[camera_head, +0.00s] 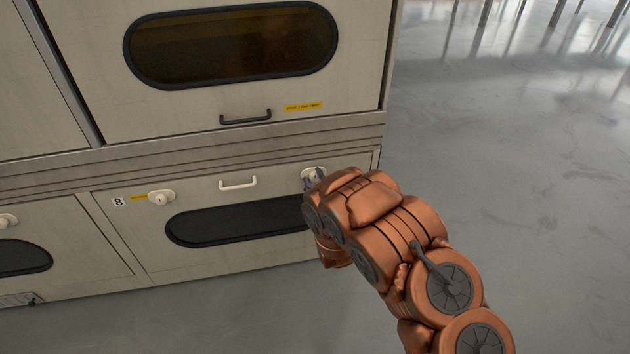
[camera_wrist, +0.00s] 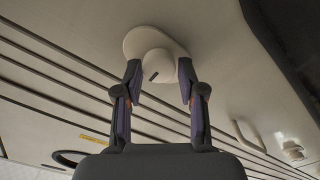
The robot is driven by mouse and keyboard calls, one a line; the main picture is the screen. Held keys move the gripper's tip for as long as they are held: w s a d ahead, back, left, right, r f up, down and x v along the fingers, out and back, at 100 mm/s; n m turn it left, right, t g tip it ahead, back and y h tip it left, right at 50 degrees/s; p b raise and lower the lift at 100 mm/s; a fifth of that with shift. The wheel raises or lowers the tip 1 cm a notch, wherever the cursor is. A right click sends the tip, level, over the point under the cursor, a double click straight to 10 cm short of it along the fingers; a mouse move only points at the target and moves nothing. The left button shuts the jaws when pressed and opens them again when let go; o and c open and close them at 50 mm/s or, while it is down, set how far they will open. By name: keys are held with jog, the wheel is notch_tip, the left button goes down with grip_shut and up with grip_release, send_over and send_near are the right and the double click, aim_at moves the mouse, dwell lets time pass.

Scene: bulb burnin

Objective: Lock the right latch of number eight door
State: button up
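The number eight door (camera_head: 140,235) is the lower door, marked with an 8 label (camera_head: 119,202); it looks closed. Its right latch (camera_head: 308,172) is a pale knob on an oval plate, partly hidden by my gripper (camera_head: 314,182). In the wrist view the right latch (camera_wrist: 157,62) shows a round knob with a short dark mark. My gripper (camera_wrist: 160,80) has its fingers apart, one on each side of the knob. The tips are close to it; I cannot tell whether they touch. The left latch (camera_head: 161,198) also shows in the wrist view (camera_wrist: 292,151).
A white handle (camera_head: 238,183) sits between the latches, above the dark window (camera_head: 235,222). An upper door with a black handle (camera_head: 245,118) and a yellow label (camera_head: 303,107) is above. Another lower door (camera_head: 60,235) is at left. The floor (camera_head: 500,190) at right is clear.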

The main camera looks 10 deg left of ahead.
jog(key=o, duration=0.3)
jog(key=shift+d+f, duration=0.15)
jog(key=shift+s+d, duration=0.1)
jog(key=v, duration=1.1)
jog(key=shift+s, duration=0.35)
jog(key=shift+d, duration=0.15)
